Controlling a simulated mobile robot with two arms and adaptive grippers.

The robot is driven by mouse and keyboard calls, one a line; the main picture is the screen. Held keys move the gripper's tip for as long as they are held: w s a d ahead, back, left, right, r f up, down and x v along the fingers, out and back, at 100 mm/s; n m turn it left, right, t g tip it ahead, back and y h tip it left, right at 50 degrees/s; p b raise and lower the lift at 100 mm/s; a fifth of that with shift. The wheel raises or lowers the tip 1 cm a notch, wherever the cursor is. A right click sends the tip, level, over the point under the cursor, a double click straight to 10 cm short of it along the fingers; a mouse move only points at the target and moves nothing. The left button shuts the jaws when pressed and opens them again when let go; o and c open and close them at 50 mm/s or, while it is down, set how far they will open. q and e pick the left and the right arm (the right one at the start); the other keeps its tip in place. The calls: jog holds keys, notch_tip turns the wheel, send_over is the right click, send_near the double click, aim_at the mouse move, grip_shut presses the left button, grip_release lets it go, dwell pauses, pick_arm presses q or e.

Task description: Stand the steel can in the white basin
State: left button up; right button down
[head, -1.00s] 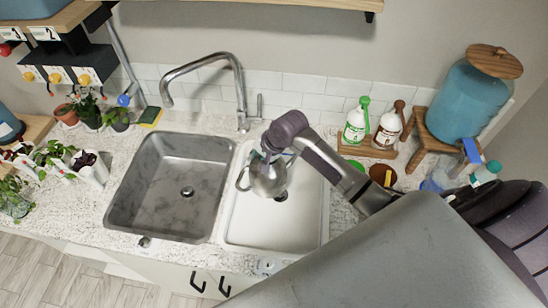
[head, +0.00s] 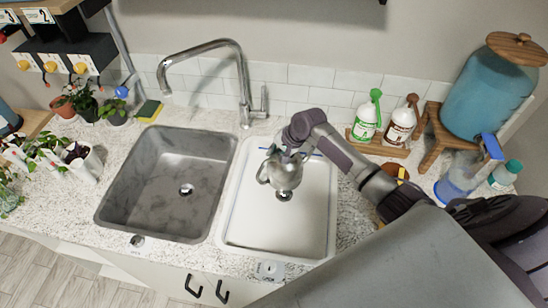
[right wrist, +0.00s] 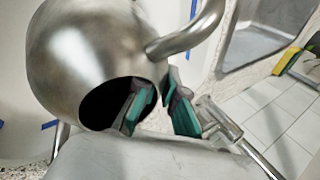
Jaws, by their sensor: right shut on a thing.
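The steel can (head: 285,174), a rounded metal can with a curved handle or spout at its left, is over the white basin (head: 262,228), close to the dark drain. My right gripper (head: 291,156) is shut on it from above. In the right wrist view, the can (right wrist: 80,55) fills the upper left, its dark round opening facing the gripper. One teal finger of the gripper (right wrist: 160,108) is in the opening and the other outside, so they pinch the rim. I cannot tell whether its base touches the basin floor. My left gripper is not in view.
A grey sink (head: 165,190) lies left of the basin, with a tall faucet (head: 243,85) behind. Plants (head: 80,105) and a sponge (head: 149,110) are left. The basin's front is clear.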

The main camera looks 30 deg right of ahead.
jog(key=shift+r, duration=0.15)
jog(key=c, duration=1.7)
grip_release()
jog(key=shift+f, duration=0.2)
jog(key=o, duration=0.4)
jog(key=shift+r, duration=0.25)
jog(key=b+v, duration=0.1)
jog(key=v, duration=1.1)
jog(key=shift+f, duration=0.1)
